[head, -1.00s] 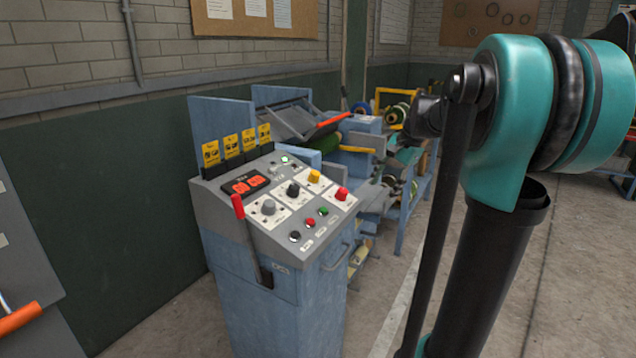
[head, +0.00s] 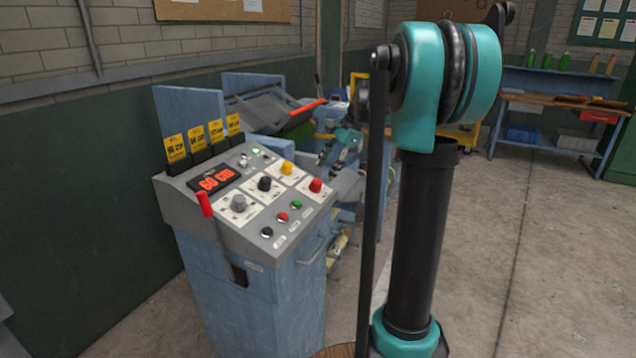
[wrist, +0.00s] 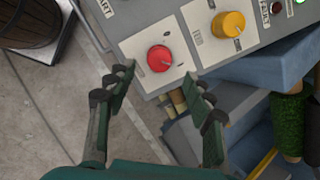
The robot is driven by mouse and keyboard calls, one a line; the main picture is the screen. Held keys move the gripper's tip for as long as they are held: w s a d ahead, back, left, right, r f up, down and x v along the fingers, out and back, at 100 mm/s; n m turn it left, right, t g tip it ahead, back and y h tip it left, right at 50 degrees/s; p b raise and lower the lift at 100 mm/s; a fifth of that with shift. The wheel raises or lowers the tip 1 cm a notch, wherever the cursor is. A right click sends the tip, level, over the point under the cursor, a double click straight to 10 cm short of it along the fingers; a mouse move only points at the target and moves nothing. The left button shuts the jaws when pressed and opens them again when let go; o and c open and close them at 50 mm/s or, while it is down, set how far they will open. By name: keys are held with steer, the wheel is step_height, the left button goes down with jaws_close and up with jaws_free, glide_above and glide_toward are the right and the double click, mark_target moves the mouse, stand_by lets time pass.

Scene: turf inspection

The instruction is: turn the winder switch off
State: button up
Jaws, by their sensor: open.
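A sloped grey control panel (head: 240,222) on a blue cabinet bears grey (head: 238,203), black (head: 264,183), yellow (head: 287,167) and red (head: 316,185) knobs on white plates. Their labels are too small to read, so I cannot tell which is the winder switch. In the wrist view the red knob (wrist: 160,58) lies just beyond my open, empty gripper (wrist: 157,80), roughly between the fingertips in the picture and not gripped. The yellow knob (wrist: 228,24) is up and right of it. In the head view my gripper is partly hidden beside my arm.
A red-handled lever (head: 205,204) stands at the panel's left front. Small push buttons (head: 282,217) line its lower edge, and a red display (head: 216,179) is lit. Machine parts with an orange bar (head: 308,106) stand behind. Concrete floor (head: 560,240) is clear at right.

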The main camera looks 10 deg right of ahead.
mark_target(318, 181)
steer(key=x, duration=0.6)
steer(key=shift+f, duration=0.25)
steer(key=c, duration=1.2)
steer(key=shift+o, duration=0.2)
